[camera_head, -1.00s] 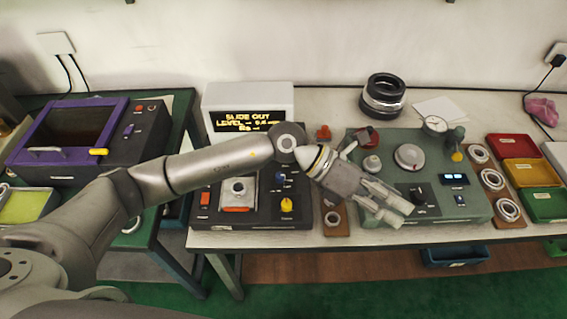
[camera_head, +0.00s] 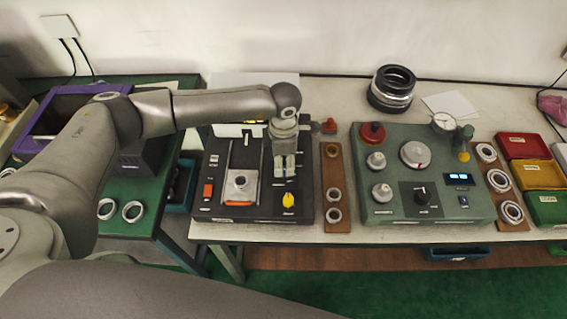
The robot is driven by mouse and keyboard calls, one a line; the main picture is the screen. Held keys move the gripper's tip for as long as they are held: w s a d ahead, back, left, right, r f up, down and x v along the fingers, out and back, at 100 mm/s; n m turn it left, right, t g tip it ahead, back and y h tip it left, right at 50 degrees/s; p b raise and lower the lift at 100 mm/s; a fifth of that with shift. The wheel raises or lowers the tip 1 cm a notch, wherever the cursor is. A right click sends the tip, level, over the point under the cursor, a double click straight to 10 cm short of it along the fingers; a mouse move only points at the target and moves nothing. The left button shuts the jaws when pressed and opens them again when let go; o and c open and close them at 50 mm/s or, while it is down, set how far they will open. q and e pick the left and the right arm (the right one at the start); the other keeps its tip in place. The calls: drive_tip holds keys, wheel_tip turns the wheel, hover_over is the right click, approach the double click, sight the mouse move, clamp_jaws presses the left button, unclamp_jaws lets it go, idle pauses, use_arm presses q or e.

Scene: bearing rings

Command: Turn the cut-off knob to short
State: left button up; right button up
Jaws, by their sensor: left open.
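Two knobs could be the cut-off knob; the labels are too small to read. One is a yellow knob (camera_head: 288,201) at the front right of the black machine (camera_head: 222,165). The other is a black knob (camera_head: 422,194) on the green machine (camera_head: 370,208). My left gripper (camera_head: 285,177) is open, points down over the right side of the black machine, just behind the yellow knob, and appears empty. It hides the panel part behind that knob. I cannot tell whether it touches the panel. My right gripper is not in view.
A wooden strip with rings (camera_head: 334,170) lies between the two machines. Red, yellow and green bins (camera_head: 540,175) stand at the far right. A dark stacked ring piece (camera_head: 391,88) stands at the back.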

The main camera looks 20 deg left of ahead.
use_arm(q)
drive_tip(key=shift+f+p, duration=0.35)
drive_tip(key=shift+f, duration=1.7)
drive_tip(key=shift+c, duration=0.5)
clamp_jaws()
